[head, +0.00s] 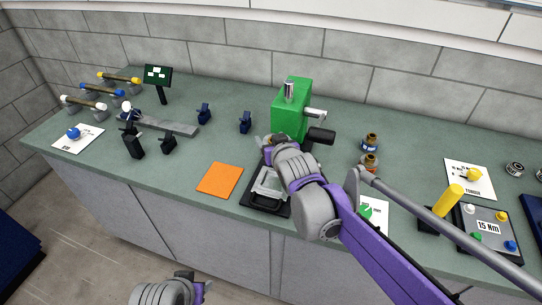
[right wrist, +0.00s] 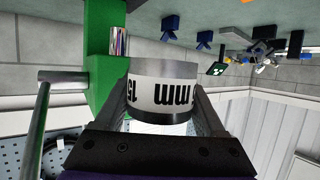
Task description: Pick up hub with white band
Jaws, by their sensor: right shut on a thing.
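The hub with white band (right wrist: 163,94) shows large in the right wrist view, a grey cylinder with a broad white band and black lettering. My right gripper (right wrist: 162,108) is shut on it, with one finger on each side. In the head view my right gripper (head: 267,141) is just in front of the green machine, and my wrist hides most of it and the hub. I cannot tell there whether the hub touches anything.
The green machine (head: 291,112) with a grey spindle stands behind my right gripper. A black tray (head: 262,203) lies under my right forearm. Two brass-coloured hubs (head: 371,142) stand to the right. An orange mat (head: 220,181) lies left. Several small dark stands occupy the left counter.

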